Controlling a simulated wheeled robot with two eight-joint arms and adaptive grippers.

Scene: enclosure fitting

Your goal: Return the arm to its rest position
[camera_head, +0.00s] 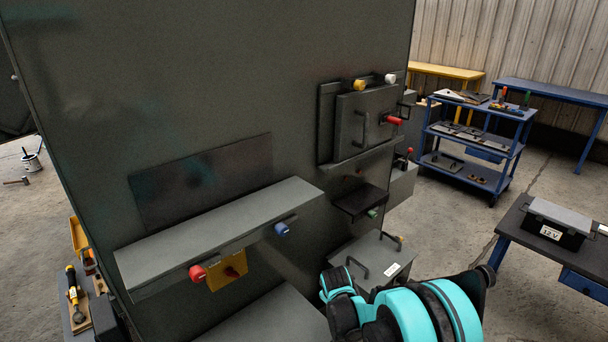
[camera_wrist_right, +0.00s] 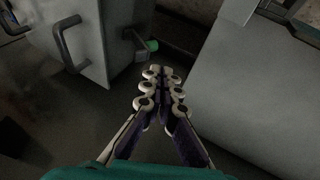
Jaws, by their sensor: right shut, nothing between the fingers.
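My right arm (camera_head: 405,310) shows in the head view as teal and black links at the bottom, in front of the enclosure. Its fingers cannot be made out there. In the right wrist view my right gripper (camera_wrist_right: 163,80) has its fingers together with nothing between them. The tall dark enclosure (camera_head: 230,80) fills the left and middle of the head view. In the wrist view, a green knob (camera_wrist_right: 152,45) lies just beyond the fingertips, and a grey box with a black handle (camera_wrist_right: 68,42) stands to their left. My left gripper is not in view.
A long grey ledge (camera_head: 220,230) with red (camera_head: 197,273) and blue knobs juts from the enclosure. A small door (camera_head: 365,120) and a dark shelf (camera_head: 362,202) stick out farther right. A handled grey box (camera_head: 370,262) sits low behind my arm. A blue cart (camera_head: 470,140) stands beyond open floor.

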